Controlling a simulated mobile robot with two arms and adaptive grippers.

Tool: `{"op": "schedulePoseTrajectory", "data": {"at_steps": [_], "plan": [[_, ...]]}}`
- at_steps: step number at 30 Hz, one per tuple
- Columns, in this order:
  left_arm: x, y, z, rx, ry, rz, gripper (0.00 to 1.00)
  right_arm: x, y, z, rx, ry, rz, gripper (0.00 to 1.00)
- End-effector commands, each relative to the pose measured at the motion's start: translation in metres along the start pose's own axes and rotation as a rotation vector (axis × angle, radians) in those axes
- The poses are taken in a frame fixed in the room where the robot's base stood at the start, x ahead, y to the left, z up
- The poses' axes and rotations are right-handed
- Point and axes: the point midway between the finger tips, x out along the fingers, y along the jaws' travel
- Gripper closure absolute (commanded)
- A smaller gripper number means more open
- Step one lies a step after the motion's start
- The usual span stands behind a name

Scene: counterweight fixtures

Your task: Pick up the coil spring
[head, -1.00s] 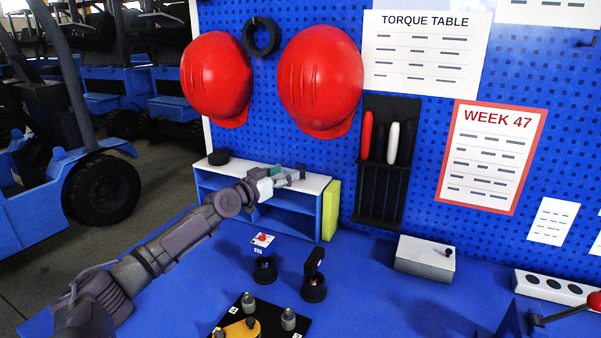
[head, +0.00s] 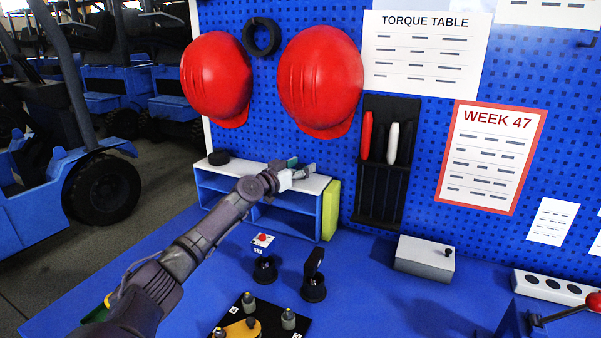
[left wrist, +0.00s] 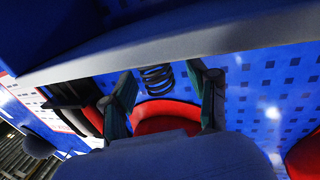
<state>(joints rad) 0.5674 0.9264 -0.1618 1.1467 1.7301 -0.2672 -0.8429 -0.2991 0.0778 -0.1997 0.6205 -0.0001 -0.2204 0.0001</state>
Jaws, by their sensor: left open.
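The coil spring (left wrist: 157,78) is dark and shows in the left wrist view, between my two fingers in the picture. One end meets the pale board of the shelf unit (left wrist: 225,41). Touch between fingers and spring is not visible. My left gripper (head: 304,168) is open above the right part of the shelf unit's white top (head: 316,184) in the head view. I cannot make out the spring in the head view. My right gripper is not in view.
Two red hard hats (head: 217,80) (head: 320,82) hang on the blue pegboard behind the shelf. A black ring (head: 219,157) lies on the shelf's left end. A yellow-green item (head: 331,211) stands against its right side. Black holders (head: 314,289) stand on the blue bench in front.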

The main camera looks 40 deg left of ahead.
Motion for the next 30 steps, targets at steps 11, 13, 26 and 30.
{"op": "schedulePoseTrajectory", "data": {"at_steps": [11,13,26,30], "plan": [[0.000,0.000,0.000,0.000,0.000,0.000,0.82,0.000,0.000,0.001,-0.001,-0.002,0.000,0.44],[-0.001,0.000,0.000,0.000,0.000,0.000,0.94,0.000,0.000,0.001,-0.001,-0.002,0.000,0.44],[-0.002,0.000,-0.004,0.002,0.000,0.000,0.96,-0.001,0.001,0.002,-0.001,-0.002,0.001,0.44],[-0.005,0.001,-0.017,0.003,0.002,0.000,0.96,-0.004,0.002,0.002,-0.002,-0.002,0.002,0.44]]}}
